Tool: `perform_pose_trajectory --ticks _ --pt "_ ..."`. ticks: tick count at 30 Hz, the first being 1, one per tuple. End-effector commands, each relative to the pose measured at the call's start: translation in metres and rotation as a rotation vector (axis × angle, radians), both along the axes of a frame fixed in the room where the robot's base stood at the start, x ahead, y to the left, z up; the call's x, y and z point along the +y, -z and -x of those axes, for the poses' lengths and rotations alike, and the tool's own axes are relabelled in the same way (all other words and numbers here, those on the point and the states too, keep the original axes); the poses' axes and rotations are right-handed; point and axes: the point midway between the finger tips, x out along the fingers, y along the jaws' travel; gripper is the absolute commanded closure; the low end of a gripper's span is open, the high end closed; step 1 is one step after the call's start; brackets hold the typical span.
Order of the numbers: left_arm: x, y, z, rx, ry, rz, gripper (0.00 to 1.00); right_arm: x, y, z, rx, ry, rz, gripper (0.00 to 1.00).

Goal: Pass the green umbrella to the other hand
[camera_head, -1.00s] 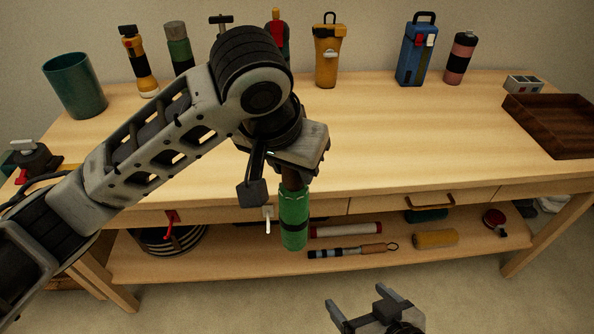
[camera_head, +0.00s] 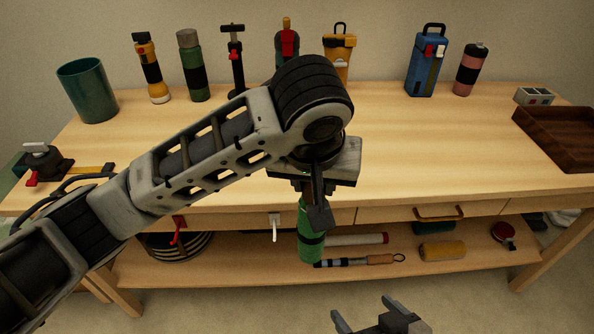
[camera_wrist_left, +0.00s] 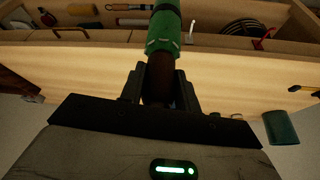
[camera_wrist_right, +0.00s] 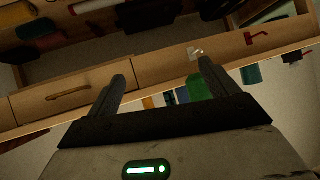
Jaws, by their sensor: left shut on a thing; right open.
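The green umbrella (camera_head: 311,235) has a green body with dark bands and a brown handle. My left gripper (camera_head: 314,188) is shut on its brown handle, and the umbrella hangs down in front of the workbench's front edge. In the left wrist view the brown handle (camera_wrist_left: 159,80) lies between the fingers (camera_wrist_left: 160,88) and the green part points away. My right gripper (camera_head: 366,313) is open and empty, low at the bottom of the head view, below and right of the umbrella. In the right wrist view its fingers (camera_wrist_right: 162,85) stand apart, with a green shape (camera_wrist_right: 203,88) near the right finger, probably the umbrella.
The workbench (camera_head: 420,155) carries a teal cup (camera_head: 87,92), several bottles and tools along the back, and a brown tray (camera_head: 560,137) at right. Its lower shelf (camera_head: 400,272) holds a yellow roll (camera_head: 442,250) and other items. The bench top's middle is clear.

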Motion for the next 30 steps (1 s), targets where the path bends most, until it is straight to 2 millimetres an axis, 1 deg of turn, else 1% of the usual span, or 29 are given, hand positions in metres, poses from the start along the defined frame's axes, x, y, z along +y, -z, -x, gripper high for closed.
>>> perform_pose_trajectory --ticks 2,9,12,16,17,18,20,23,26,29,30 --pt "0.010 -0.004 0.002 -0.002 0.038 0.002 1.00 0.000 0.000 0.000 0.000 0.000 0.000 0.14" --pt "0.061 -0.025 0.019 -0.004 0.261 0.001 1.00 0.000 0.000 0.000 0.000 0.000 0.000 0.14" --pt "0.079 -0.033 0.025 -0.003 0.349 0.000 1.00 0.000 0.000 0.000 0.000 0.000 0.000 0.14" --pt "0.096 -0.040 0.031 -0.002 0.433 0.000 1.00 0.000 0.000 0.000 0.000 0.000 0.000 0.14" --pt "0.099 -0.041 0.032 -0.001 0.445 -0.001 1.00 0.000 0.000 0.000 0.000 -0.001 0.002 0.22" --pt "0.101 -0.042 0.033 -0.001 0.460 0.000 1.00 -0.001 0.000 0.001 -0.001 -0.006 0.008 0.28" --pt "0.103 -0.043 0.035 -0.001 0.474 -0.001 1.00 0.002 -0.003 -0.002 -0.017 -0.030 0.035 0.28" --pt "0.105 -0.044 0.035 -0.001 0.482 -0.001 1.00 0.012 -0.014 -0.010 -0.088 -0.128 0.148 0.28" --pt "0.104 -0.044 0.035 -0.001 0.481 0.000 1.00 0.029 -0.035 -0.023 -0.224 -0.302 0.373 0.28" --pt "0.104 -0.044 0.035 -0.001 0.480 0.000 1.00 0.051 -0.063 -0.033 -0.415 -0.514 0.689 0.28" --pt "0.104 -0.044 0.035 -0.002 0.480 0.000 1.00 0.060 -0.074 -0.036 -0.499 -0.595 0.830 0.28"
